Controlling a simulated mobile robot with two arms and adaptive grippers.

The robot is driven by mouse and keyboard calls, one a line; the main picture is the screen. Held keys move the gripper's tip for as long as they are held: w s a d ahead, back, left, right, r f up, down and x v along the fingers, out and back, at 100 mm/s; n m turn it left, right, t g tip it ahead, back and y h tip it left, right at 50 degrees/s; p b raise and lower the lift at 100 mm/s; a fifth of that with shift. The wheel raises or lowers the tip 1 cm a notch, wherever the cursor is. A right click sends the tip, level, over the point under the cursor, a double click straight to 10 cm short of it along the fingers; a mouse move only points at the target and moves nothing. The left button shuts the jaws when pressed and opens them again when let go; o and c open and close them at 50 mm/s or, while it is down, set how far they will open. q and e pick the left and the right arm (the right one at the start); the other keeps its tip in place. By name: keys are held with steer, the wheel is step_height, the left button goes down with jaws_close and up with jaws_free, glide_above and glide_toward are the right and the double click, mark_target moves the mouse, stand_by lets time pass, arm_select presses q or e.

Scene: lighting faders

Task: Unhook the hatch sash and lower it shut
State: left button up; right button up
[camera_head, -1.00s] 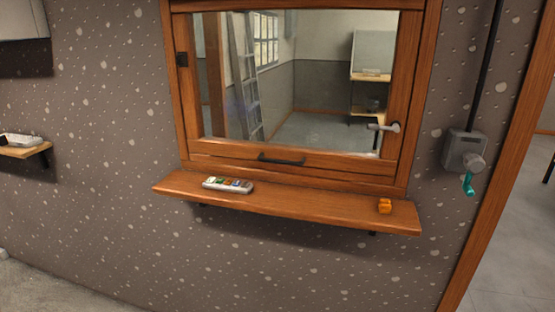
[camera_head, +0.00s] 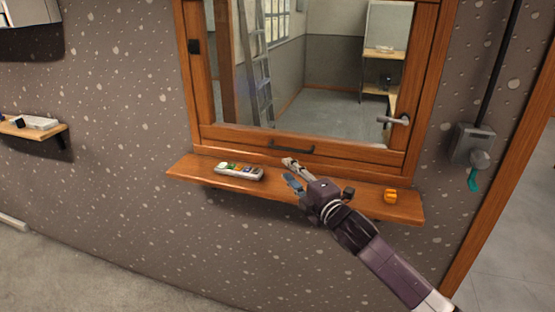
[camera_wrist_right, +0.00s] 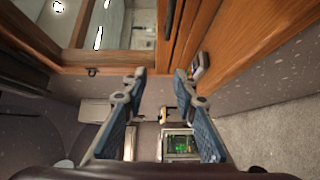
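The hatch sash (camera_head: 240,135) is a wooden-framed glass pane in the wall, with a dark bar handle (camera_head: 291,149) on its bottom rail. A silver lever (camera_head: 394,120) sits at its right side and a small black fitting (camera_head: 194,46) at its upper left. I cannot tell which part is the hook. My right gripper (camera_head: 289,172) is over the wooden sill, just below the bar handle and apart from it. In the right wrist view its two blue-padded fingers (camera_wrist_right: 160,85) are spread with nothing between them. My left gripper is not in view.
A grey remote-like object (camera_head: 239,171) with coloured buttons lies on the sill (camera_head: 205,177), left of my gripper. A small orange object (camera_head: 390,196) sits on its right end. A grey wall box (camera_head: 472,145) with a teal crank handle is at the right.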

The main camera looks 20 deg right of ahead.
steer(key=w+a+p, duration=0.1)
steer(key=w+p, duration=0.1)
steer(key=w, duration=0.5)
steer(key=shift+w+a, duration=0.25)
jaws_close()
stand_by(0.3)
jaws_free()
